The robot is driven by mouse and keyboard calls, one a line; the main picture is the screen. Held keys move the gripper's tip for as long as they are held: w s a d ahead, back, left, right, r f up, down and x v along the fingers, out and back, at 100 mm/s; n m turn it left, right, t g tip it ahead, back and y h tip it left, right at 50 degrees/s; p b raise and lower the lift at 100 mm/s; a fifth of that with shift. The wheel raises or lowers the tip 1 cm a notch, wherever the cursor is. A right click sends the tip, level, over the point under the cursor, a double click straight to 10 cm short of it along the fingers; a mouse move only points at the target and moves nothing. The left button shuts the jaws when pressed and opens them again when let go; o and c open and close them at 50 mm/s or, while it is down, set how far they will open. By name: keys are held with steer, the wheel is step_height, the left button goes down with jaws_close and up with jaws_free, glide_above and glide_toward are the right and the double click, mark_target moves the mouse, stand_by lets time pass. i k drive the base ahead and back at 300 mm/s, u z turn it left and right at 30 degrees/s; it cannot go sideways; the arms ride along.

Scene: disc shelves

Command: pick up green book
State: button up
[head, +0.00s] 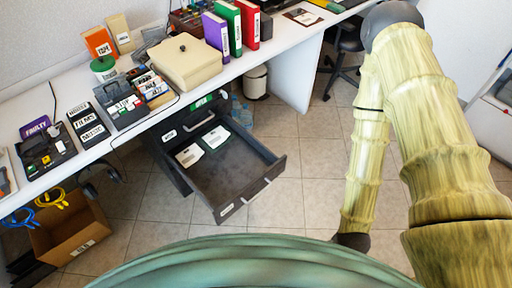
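The green book (226,27) stands upright on the long white desk (290,45), between a purple book (215,36) on its left and a red book (247,24) on its right. The three stand close together, with white labels on their spines. My arm comes down on the right side of the head view. Its far end goes out of sight behind my green body at the bottom, so the gripper's fingers cannot be seen.
A beige box (184,62) stands left of the books. Below the desk, a dark drawer (240,172) is pulled out into the floor space, with papers in it. A cardboard box (68,232) stands at lower left. An office chair (345,50) stands behind my arm. Tiled floor is clear right of the drawer.

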mark_target(229, 12)
steer(key=z, duration=0.2)
steer(key=i, duration=0.95)
steer(key=u, duration=0.4)
